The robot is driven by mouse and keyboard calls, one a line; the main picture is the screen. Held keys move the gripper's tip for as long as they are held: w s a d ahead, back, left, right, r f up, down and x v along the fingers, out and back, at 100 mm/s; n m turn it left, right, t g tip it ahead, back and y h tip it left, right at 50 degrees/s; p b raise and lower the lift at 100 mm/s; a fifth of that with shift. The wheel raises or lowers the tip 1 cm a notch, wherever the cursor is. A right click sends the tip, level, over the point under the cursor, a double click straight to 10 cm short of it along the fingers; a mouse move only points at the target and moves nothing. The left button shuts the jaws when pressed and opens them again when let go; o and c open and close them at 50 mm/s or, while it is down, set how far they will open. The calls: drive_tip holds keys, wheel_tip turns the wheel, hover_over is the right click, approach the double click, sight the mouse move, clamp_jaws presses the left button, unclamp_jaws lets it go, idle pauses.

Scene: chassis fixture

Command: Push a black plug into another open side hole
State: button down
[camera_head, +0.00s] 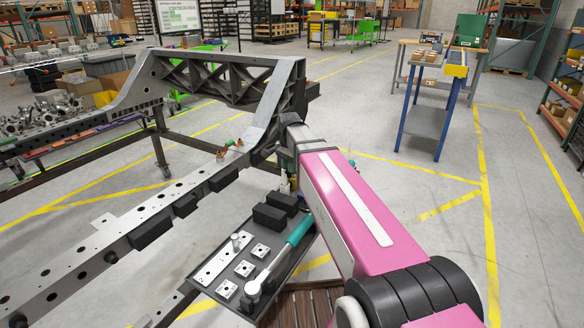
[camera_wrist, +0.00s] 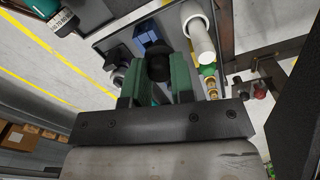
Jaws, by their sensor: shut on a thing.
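My gripper (camera_wrist: 157,84) has green fingers and is shut on a black plug (camera_wrist: 158,66) with a rounded end, seen in the wrist view. In the head view my pink arm reaches toward the chassis frame, and the fingers and held plug are hidden. The grey chassis rail (camera_head: 78,259) runs from the lower left toward the raised frame section (camera_head: 222,83), with several open side holes. A dark round plug (camera_head: 111,257) appears seated in the rail's side. Whether the held plug touches the frame cannot be told.
Below the rail, a dark tray (camera_head: 291,262) holds black blocks (camera_head: 269,216), square metal plates (camera_head: 244,268) and a teal-handled ratchet (camera_head: 300,229). A white cylinder (camera_wrist: 199,38) and brass fittings (camera_wrist: 212,88) lie close to my fingers. Open floor (camera_head: 425,185) is at right.

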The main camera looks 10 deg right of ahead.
drive_tip(key=shift+r, duration=0.1)
drive_tip(key=shift+r, duration=2.35)
